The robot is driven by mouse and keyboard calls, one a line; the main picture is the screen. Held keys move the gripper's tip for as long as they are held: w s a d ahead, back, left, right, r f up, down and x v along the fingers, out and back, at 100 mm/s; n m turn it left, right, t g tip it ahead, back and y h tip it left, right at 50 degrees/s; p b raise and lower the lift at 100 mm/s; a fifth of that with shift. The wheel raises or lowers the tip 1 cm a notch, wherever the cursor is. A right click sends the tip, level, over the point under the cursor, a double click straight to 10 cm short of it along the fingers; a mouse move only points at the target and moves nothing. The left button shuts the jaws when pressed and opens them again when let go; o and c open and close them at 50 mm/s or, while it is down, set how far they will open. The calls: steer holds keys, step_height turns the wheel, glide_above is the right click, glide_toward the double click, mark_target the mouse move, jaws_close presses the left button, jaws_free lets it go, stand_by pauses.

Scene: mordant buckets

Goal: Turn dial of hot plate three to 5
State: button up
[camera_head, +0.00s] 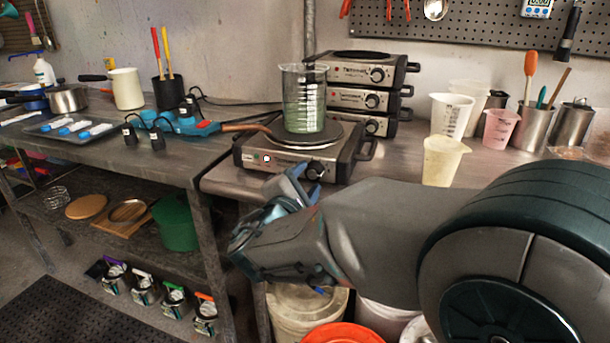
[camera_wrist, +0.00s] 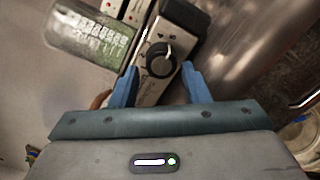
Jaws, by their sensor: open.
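A hot plate (camera_head: 255,157) stands at the front of the metal bench with a beaker (camera_head: 304,100) of green liquid on its heating plate. Its black dial (camera_wrist: 157,61) shows in the wrist view on a silver front panel. A pale pointer mark on the dial points up and right in that view; the scale number is too small to read. My gripper (camera_wrist: 158,74) is open and empty, its blue fingers on either side of the dial; contact cannot be told. In the head view my gripper (camera_head: 304,172) is at the panel and partly hides it.
A stack of more hot plates (camera_head: 350,72) stands behind. Which plate is number three cannot be read. Plastic beakers (camera_head: 442,160) stand to the right. A cable with a brown grip (camera_head: 246,127) lies left of the front plate. Buckets (camera_head: 305,310) stand below.

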steer(key=v, duration=1.1)
steer(key=shift+s+p, duration=0.35)
steer(key=shift+p, duration=0.05)
steer(key=shift+r, duration=0.15)
steer(key=s+d+r+m+g+h+p, duration=0.1)
steer(key=s+d+m+g+h+p, duration=0.1)
steer(key=d+m+g+p, duration=0.5)
steer(key=s+d+r+m+g+h+p, duration=0.1)
steer(key=s+d+m+g+p, duration=0.2)
steer(key=d, duration=0.7)
steer(key=s+d+r+m+g+y+p, duration=0.1)
steer(key=s+r+m+g+y+p, duration=0.3)
steer(key=s+r+m+y+p, duration=0.3)
steer(key=m+y+p, duration=0.2)
steer(key=m+p, duration=0.1)
steer(key=p, duration=0.2)
steer(key=shift+m, duration=0.4)
